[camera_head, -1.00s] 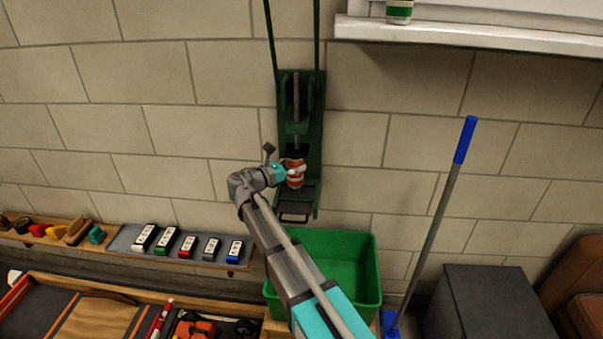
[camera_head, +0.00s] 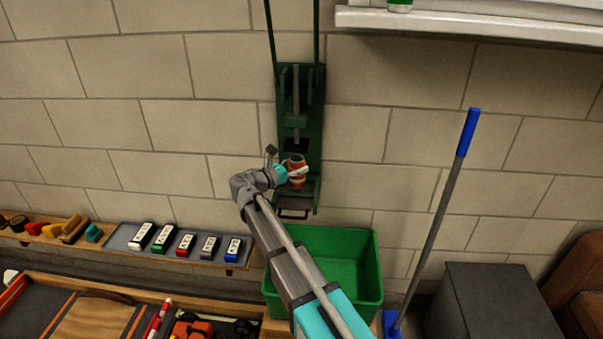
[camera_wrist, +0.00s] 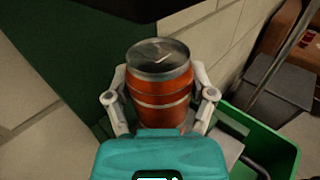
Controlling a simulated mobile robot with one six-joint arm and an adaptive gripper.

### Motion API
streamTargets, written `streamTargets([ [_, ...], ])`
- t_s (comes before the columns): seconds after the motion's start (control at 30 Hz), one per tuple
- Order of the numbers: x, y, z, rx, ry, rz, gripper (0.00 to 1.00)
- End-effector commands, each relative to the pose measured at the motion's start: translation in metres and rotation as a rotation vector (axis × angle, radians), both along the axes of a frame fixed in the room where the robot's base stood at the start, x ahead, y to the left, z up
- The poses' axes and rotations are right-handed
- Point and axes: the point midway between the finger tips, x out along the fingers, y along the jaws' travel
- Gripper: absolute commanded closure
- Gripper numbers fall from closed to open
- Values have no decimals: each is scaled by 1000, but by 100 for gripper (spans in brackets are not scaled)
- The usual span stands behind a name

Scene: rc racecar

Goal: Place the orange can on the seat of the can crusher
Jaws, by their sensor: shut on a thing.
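The orange can (camera_head: 296,171) has white bands and a grey metal top. It is upright in the wrist view (camera_wrist: 160,92). My gripper (camera_head: 298,172) is shut on it, with one pale finger on each side of the can in the wrist view (camera_wrist: 160,100). The green can crusher (camera_head: 314,125) is fixed to the wall. The can is in front of its lower part, just above the seat (camera_head: 299,205). I cannot tell whether the can's base touches the seat, as its underside is hidden in the wrist view.
A green bin (camera_head: 352,259) stands below the crusher. A broom with a blue handle (camera_head: 467,132) and a dark box (camera_head: 490,300) are to the right. A shelf with several labelled blocks (camera_head: 165,237) is at left. A white ledge (camera_head: 450,25) is at upper right.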

Motion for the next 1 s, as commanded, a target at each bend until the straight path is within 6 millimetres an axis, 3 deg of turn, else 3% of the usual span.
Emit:
streamTargets([
  [0.63, 0, 1, -11, 0, 0, 1, 55],
  [0.67, 0, 1, -10, 0, 0, 1, 23],
  [0.77, 0, 1, -9, 0, 0, 1, 5],
  [0.8, 0, 1, -9, 0, 0, 1, 0],
  [1.0, 0, 1, -9, 0, 0, 1, 0],
])
